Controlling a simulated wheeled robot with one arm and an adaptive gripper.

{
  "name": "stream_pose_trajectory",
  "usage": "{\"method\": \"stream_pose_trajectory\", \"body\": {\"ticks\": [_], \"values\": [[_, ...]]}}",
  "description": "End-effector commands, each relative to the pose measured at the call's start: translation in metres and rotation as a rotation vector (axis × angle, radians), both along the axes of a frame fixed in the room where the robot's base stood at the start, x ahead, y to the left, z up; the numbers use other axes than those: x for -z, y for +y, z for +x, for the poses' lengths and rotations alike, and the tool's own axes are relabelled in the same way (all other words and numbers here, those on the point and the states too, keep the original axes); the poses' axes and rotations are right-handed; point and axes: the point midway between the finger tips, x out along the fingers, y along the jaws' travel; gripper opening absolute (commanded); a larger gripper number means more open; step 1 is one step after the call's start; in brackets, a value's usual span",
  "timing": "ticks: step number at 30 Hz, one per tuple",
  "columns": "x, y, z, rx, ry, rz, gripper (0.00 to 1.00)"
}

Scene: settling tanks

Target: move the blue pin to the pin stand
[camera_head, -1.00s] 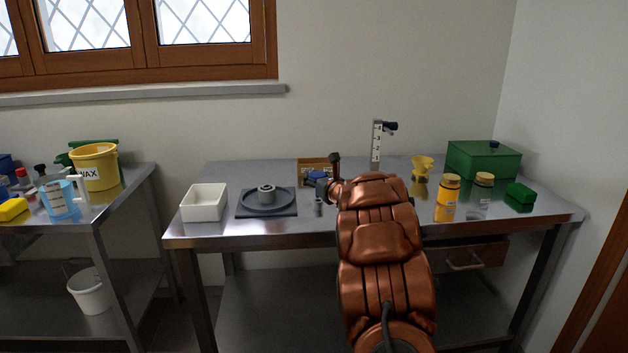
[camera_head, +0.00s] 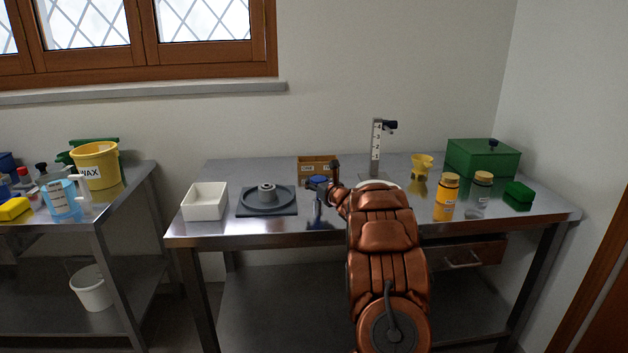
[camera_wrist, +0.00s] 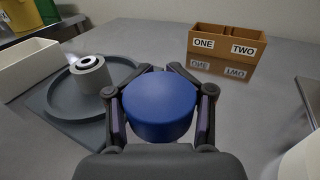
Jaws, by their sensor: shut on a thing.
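The blue pin (camera_wrist: 160,107) shows as a wide round blue head between my gripper's fingers in the wrist view. It also shows in the head view (camera_head: 318,183), over the table in front of the wooden box. My gripper (camera_wrist: 161,98) is shut on it, one finger on each side. The pin's lower part is hidden in the wrist view. A grey square base with a round dish (camera_head: 255,208) and a raised hub (camera_wrist: 90,75) with a dark centre lies left of the pin; it may be the pin stand, but I cannot tell for sure.
Behind the pin is a wooden box (camera_wrist: 225,45) marked ONE and TWO. A white tray (camera_head: 204,203) is at the left. A numbered post (camera_head: 376,148), yellow funnel (camera_head: 422,165), jars (camera_head: 446,198) and green box (camera_head: 483,158) stand right. Bare steel surrounds the pin.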

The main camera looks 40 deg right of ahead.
Motion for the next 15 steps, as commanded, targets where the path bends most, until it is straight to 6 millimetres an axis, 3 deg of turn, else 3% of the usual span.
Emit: {"method": "stream_pose_trajectory", "body": {"ticks": [15], "values": [[0.0049, -0.0002, -0.0002, 0.001, 0.0, -0.001, 0.0]]}}
